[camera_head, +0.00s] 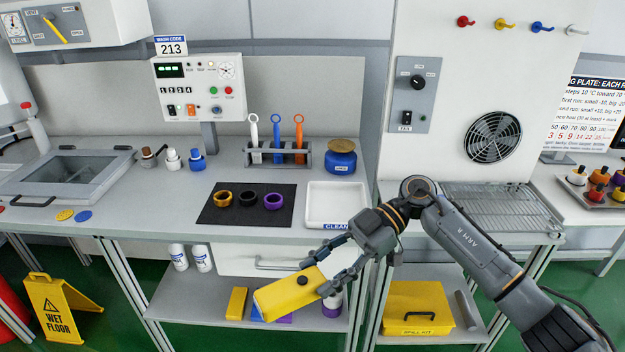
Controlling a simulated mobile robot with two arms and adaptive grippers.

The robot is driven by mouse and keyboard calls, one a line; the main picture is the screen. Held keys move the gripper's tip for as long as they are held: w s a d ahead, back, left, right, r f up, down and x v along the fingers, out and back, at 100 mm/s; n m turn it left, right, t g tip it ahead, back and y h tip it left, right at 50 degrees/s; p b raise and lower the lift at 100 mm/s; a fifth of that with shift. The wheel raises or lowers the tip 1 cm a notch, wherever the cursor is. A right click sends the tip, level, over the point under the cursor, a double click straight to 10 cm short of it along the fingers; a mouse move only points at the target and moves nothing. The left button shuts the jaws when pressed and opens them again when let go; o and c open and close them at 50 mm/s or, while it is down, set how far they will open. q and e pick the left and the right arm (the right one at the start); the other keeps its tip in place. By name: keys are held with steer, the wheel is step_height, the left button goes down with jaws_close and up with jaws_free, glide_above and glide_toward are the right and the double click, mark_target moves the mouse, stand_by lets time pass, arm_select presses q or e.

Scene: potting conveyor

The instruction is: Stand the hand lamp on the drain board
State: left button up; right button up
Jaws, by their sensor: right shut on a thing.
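My right gripper (325,272) is shut on the hand lamp (283,296), a yellow box-shaped body with a small dark round knob. It holds the lamp tilted, in front of the bench's front edge and over the lower shelf. The ribbed metal drain board (505,210) lies on the right-hand bench below the fan, to the right of the gripper, and its visible top is bare. My right arm passes in front of its near left part. My left gripper is not in view.
A white tray marked CLEAN (320,204), a dark mat (222,216) with three rings and a tool rack (262,157) stand on the left bench. Below are a yellow spill kit (405,305) and a yellow block (236,303). A wet-floor sign (60,305) stands at left.

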steer(key=shift+s+f+m, duration=0.25)
steer(key=shift+f+m, duration=0.05)
steer(key=shift+f, duration=0.05)
steer(key=s+d+f+m+t, duration=0.1)
steer(key=s+d+m+t, duration=0.2)
steer(key=d+m+t, duration=0.3)
steer(key=s+d+f+m+t+h, duration=0.1)
steer(key=s+d+m+t, duration=0.2)
steer(key=d+m+t, duration=0.3)
steer(key=d+t, duration=0.2)
steer(key=d, duration=0.1)
steer(key=shift+s+d+f, duration=0.15)
steer(key=shift+s+d, duration=0.05)
